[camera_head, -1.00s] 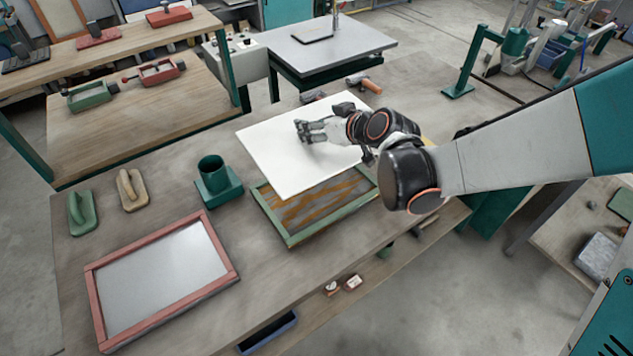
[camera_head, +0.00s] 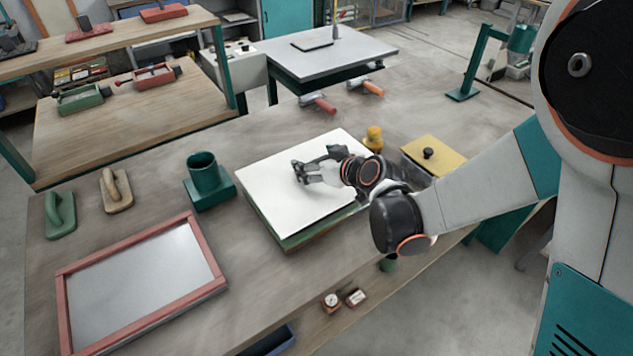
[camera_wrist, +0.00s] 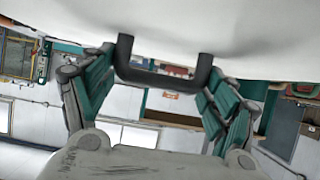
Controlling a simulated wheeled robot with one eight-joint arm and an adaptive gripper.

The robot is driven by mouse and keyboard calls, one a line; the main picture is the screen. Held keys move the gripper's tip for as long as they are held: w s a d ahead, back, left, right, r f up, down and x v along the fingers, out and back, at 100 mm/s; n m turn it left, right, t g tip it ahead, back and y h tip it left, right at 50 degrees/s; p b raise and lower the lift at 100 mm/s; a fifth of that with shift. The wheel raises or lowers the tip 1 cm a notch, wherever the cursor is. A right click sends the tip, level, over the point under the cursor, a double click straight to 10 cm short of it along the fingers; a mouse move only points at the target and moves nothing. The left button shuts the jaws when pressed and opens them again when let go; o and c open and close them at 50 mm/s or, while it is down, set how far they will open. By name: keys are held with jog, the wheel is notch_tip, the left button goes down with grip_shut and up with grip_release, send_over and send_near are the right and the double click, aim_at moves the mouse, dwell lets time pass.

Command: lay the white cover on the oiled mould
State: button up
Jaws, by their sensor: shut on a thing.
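The white cover (camera_head: 290,192) lies over the oiled mould, and its outline nearly matches the mould's. Only the green frame (camera_head: 308,233) of the mould shows below the cover's near edge; the oiled surface is hidden. I cannot tell if the cover touches the frame all round. My gripper (camera_head: 303,170) is over the middle of the cover, shut on its handle. In the wrist view the black handle (camera_wrist: 160,77) sits between my gripper's teal-padded fingers, with the white cover (camera_wrist: 160,25) across the top of the picture.
A red-framed panel (camera_head: 66,318) lies at the front left. A green holder (camera_head: 204,180) stands just left of the mould. Two hand floats (camera_head: 60,215) lie at the far left. A yellow lidded box (camera_head: 445,160) and a yellow bottle (camera_head: 374,140) stand behind my arm.

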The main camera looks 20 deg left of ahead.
aim_at(316, 173)
jog(key=shift+f+b, duration=1.4)
jog(key=shift+f, duration=0.75)
jog(key=shift+f, duration=0.2)
jog(key=o, duration=1.3)
jog(key=shift+r, duration=0.2)
jog(key=shift+s+d+r, duration=0.15)
jog(key=shift+d+r, duration=0.05)
jog(key=shift+d, duration=0.05)
jog(key=p+v, duration=0.3)
jog(key=v, duration=0.8)
jog(key=shift+s+d, duration=0.1)
jog(key=shift+s, duration=0.15)
